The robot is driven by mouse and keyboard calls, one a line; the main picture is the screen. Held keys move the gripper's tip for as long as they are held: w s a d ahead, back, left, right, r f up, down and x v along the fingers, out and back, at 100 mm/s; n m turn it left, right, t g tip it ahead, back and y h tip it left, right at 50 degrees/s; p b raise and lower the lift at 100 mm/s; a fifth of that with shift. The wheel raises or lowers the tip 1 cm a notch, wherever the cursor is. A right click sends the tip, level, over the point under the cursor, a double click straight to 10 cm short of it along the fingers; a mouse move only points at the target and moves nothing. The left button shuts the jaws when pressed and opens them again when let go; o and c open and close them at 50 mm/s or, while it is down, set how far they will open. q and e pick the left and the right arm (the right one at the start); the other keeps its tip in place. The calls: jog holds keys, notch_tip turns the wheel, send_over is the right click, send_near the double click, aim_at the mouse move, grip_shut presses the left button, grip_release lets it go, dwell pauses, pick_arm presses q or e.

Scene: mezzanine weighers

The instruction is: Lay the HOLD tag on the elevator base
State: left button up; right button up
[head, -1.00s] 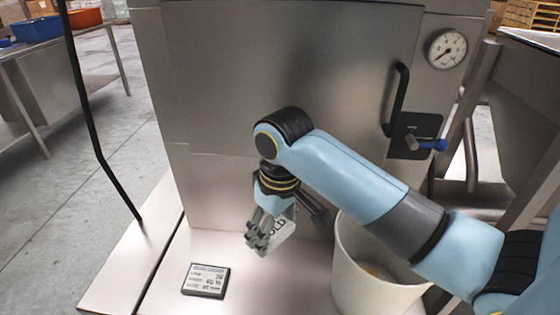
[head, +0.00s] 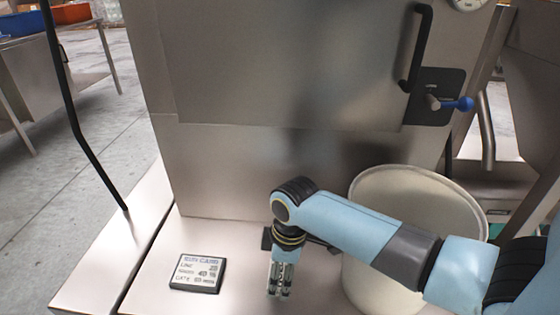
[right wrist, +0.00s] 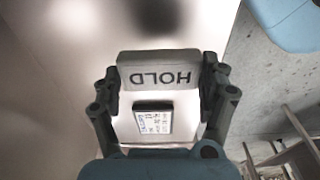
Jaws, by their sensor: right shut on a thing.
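The HOLD tag (right wrist: 160,77) is a pale plate with dark lettering, upside down in the right wrist view. My right gripper (head: 279,291) is shut on it, with a finger at each side edge in the right wrist view (right wrist: 160,85). In the head view the tag is mostly hidden by the gripper. The gripper is over the pale metal base (head: 235,240) in front of the steel cabinet; I cannot tell the height of the tag above it. My left gripper is not in view.
A dark-framed label card (head: 197,273) lies on the base left of the gripper. A large off-white bucket (head: 385,270) stands close to the right, behind my arm. The steel cabinet (head: 300,165) rises behind, with a blue-knobbed lever (head: 462,104). A black cable hangs at left.

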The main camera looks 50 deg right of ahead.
aim_at(282, 274)
notch_tip(282, 274, down, 5)
jog(key=shift+r+b, duration=0.1)
jog(key=shift+b, duration=0.8)
jog(key=shift+r, duration=0.1)
jog(key=o, duration=1)
jog(key=shift+o, duration=0.2)
jog(key=r+p, duration=0.1)
jog(key=r, duration=0.1)
jog(key=r+p, duration=0.1)
jog(key=r, duration=0.2)
jog(key=r+p, duration=0.1)
jog(key=r, duration=0.1)
jog(key=shift+s+d+r, duration=0.3)
jog(key=shift+s, duration=0.05)
